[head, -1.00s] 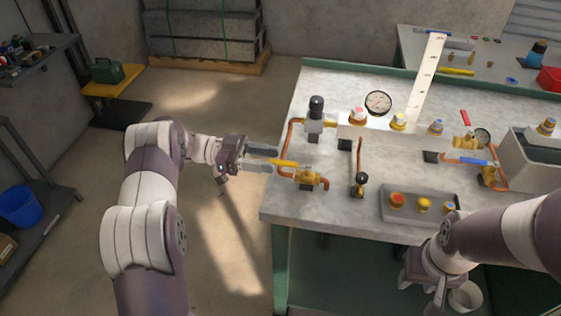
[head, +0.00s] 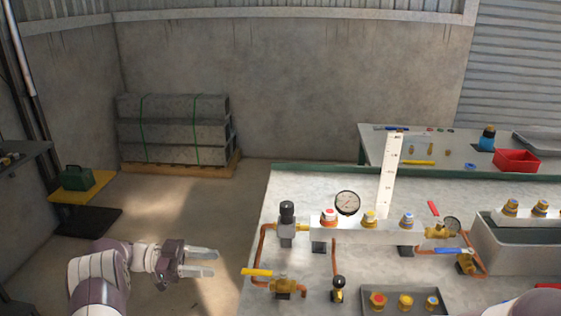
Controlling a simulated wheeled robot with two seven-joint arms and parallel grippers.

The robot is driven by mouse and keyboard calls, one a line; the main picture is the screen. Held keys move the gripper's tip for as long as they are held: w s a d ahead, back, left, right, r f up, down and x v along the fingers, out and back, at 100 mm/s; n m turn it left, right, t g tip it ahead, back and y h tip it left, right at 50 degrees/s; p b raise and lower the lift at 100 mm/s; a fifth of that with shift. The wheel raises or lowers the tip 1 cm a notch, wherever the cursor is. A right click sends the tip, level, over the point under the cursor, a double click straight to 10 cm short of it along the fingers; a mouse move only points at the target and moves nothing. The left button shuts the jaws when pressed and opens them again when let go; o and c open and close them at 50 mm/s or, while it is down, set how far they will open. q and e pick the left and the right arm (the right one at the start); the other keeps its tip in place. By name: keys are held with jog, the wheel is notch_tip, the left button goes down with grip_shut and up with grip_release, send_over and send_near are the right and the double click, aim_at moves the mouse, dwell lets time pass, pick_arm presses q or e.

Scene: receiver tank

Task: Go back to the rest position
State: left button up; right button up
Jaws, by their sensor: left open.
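My left gripper (head: 207,262) is open and empty at the lower left of the head view. It is over the floor, left of the workbench (head: 262,215), with its fingers pointing right. A gap separates its fingertips from the yellow-handled valve (head: 284,286) at the bench's near left corner. The yellow handle (head: 257,272) points left. Only a piece of my right arm (head: 530,304) shows at the bottom right edge; the right gripper is out of the picture.
The bench holds copper pipes, a pressure gauge (head: 347,203), a white manifold (head: 383,233), a grey tray with capped fittings (head: 402,300) and a grey bin (head: 515,247). A second table (head: 455,170) stands behind.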

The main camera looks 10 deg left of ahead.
pick_arm(q)
jog(key=w+a+f+n+t+y+p, duration=0.2)
jog(key=w+a+f+n+t+y, duration=0.3)
jog(key=w+a+n+t+y, duration=0.5)
jog(key=s+d+r+n+g+y+p, duration=0.2)
jog(key=s+d+n+g+y, duration=0.15)
jog(key=s, duration=0.55)
jog(key=s+d+r+n+g+y+p, duration=0.1)
jog(key=s+d+n+g+y+p, duration=0.2)
jog(key=s, duration=0.6)
jog(key=s+d+r+n+g+y+p, duration=0.15)
jog(key=s+d+g, duration=0.25)
jog(key=s, duration=0.5)
jog(key=s+d+r+h+p, duration=0.1)
jog(key=s+d+r+p, duration=0.1)
jog(key=s+d+r, duration=0.4)
notch_tip(320, 180, up, 2)
jog(key=shift+d+r+m+p, duration=0.15)
jog(key=shift+d+m+p, duration=0.15)
jog(key=shift+d, duration=0.2)
